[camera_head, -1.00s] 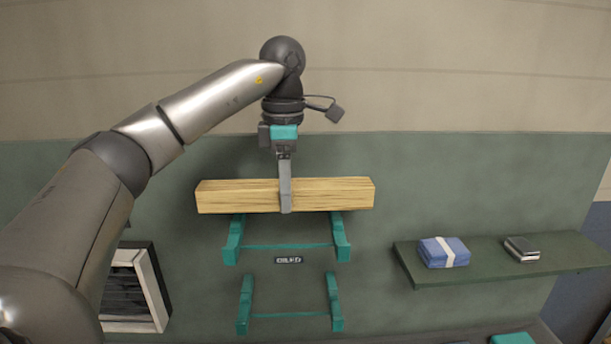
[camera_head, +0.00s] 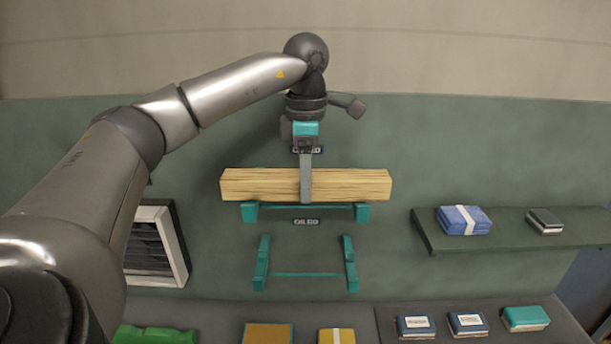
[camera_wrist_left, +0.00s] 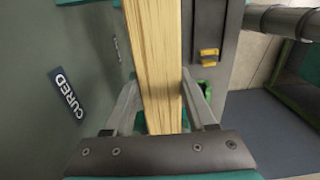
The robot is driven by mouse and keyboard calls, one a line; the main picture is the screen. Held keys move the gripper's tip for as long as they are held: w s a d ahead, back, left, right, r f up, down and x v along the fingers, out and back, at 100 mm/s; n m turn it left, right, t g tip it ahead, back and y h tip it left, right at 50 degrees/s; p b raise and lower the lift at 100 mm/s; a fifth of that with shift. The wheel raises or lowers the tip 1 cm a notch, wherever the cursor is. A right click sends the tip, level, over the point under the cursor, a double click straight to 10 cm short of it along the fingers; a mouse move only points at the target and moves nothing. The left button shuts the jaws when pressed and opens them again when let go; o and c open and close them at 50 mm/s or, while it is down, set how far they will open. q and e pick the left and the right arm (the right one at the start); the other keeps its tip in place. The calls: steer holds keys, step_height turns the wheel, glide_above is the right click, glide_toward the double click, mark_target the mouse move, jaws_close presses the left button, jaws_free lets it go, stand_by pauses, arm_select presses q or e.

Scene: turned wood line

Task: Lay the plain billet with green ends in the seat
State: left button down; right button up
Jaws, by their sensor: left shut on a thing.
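A plain pale wood billet (camera_head: 250,186) lies level in the head view; no green shows on its ends. My left gripper (camera_head: 306,198) is shut on it near the middle, from above. The billet is right at the upper teal bracket pair (camera_head: 361,211) on the wall; I cannot tell whether it touches them. In the left wrist view the billet (camera_wrist_left: 156,60) runs between the two fingers (camera_wrist_left: 160,108). A plate reading CURED (camera_wrist_left: 68,93) is on the wall beside it. My right gripper is not in view.
A lower teal bracket pair (camera_head: 350,265) is empty beneath a small label (camera_head: 306,221). A green shelf (camera_head: 520,238) at right holds a blue bundle (camera_head: 463,220) and a dark box (camera_head: 544,221). A louvred panel (camera_head: 157,248) is at left. Several items lie on the bench (camera_head: 215,312) below.

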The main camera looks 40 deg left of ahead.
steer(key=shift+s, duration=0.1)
arm_select(q)
steer(key=shift+c, duration=0.7)
jaws_free()
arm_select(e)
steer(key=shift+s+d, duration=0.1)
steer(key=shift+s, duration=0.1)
arm_select(q)
step_height(320, 180, up, 4)
steer(key=shift+r, duration=0.2)
step_height(320, 180, up, 4)
steer(key=shift+f+p, duration=0.2)
steer(key=shift+p, duration=0.4)
step_height(320, 180, up, 3)
steer(key=shift+f, duration=0.2)
steer(key=shift+r, duration=2.3)
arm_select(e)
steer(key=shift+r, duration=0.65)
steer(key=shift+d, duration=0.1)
